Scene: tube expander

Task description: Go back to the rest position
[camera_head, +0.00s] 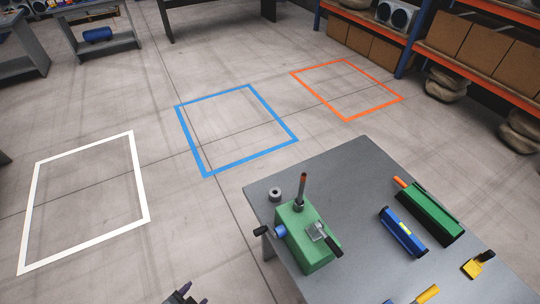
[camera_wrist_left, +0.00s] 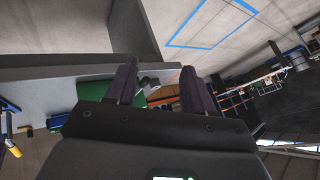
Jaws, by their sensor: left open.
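The left gripper (camera_head: 184,296) shows at the bottom edge of the head view, left of the table and away from it. Only its dark fingers and a bit of its body are in frame. In the left wrist view its two fingers (camera_wrist_left: 160,88) are apart with nothing held between them. My right gripper is in neither view.
On the table lie a blue tool (camera_head: 402,232), a green case (camera_head: 430,213) and yellow-handled items (camera_head: 478,265). The floor has white, blue (camera_head: 236,130) and orange outlined squares, all empty. Shelves with boxes (camera_head: 485,48) stand at the upper right. Open floor lies left of the table.

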